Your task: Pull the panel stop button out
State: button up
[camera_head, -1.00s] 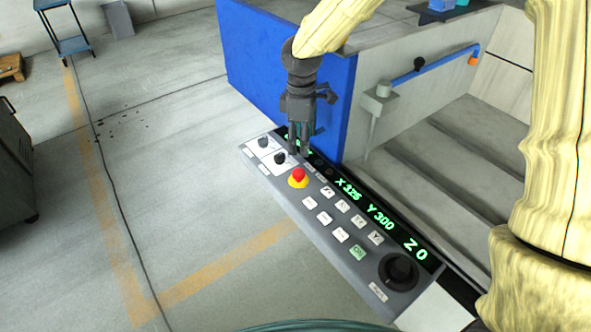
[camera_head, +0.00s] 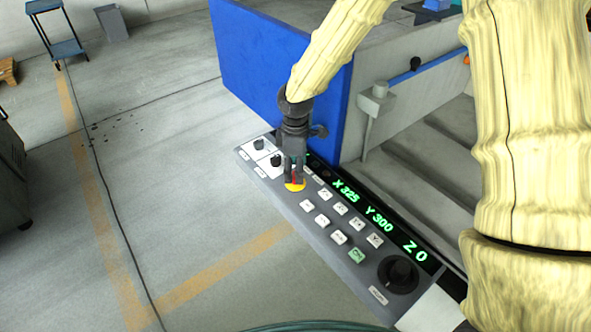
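The panel stop button (camera_head: 294,174) is a red knob on a yellow round base (camera_head: 295,187), set in the long grey control panel (camera_head: 318,238). My gripper (camera_head: 294,178) points down over it, its dark fingers on either side of the red knob. A narrow strip of red shows between the fingers, and the front of the yellow base shows below them. The fingers hide most of the knob. I cannot tell whether they touch it or are closed on it.
Two black knobs (camera_head: 276,160) on white plates sit just left of the button. Several white keys, a green key (camera_head: 356,255) and a large black dial (camera_head: 397,272) lie to the right. A green-lit display (camera_head: 378,219) runs behind. A blue panel (camera_head: 277,75) stands close behind my gripper.

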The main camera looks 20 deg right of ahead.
jog(key=shift+f, duration=0.8)
